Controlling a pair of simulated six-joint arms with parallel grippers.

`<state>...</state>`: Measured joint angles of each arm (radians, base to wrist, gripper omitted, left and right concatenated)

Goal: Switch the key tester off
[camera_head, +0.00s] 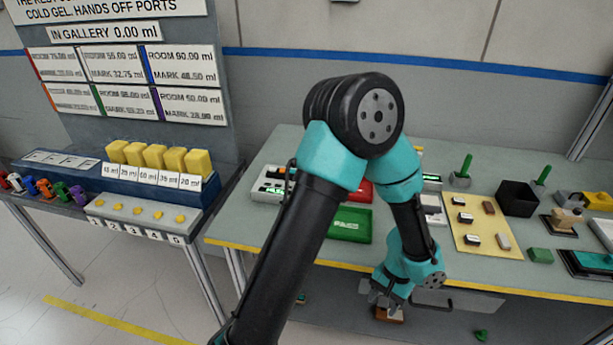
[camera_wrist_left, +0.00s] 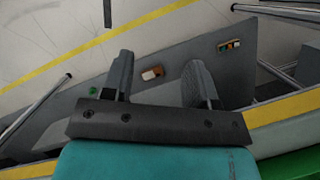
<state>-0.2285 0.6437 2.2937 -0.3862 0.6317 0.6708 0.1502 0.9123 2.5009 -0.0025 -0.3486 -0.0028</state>
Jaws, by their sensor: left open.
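I cannot tell for certain which device is the key tester. A white device with a small lit green display and dark buttons (camera_head: 272,186) stands at the table's left end, partly hidden by my left arm. Another pale device with a lit green display (camera_head: 432,181) stands right of the arm. My left gripper (camera_head: 384,299) points down in front of the table's front edge, away from both devices. In the left wrist view the gripper (camera_wrist_left: 158,82) is open, with nothing between its fingers. My right gripper is not in view.
A brown-and-white block (camera_wrist_left: 152,73) and a multicoloured block (camera_wrist_left: 229,46) are on a grey surface below the table's yellow edge (camera_head: 480,286). A green tray (camera_head: 350,226), yellow mat (camera_head: 482,240) and black box (camera_head: 517,199) occupy the table. A dispenser bench (camera_head: 140,212) stands left.

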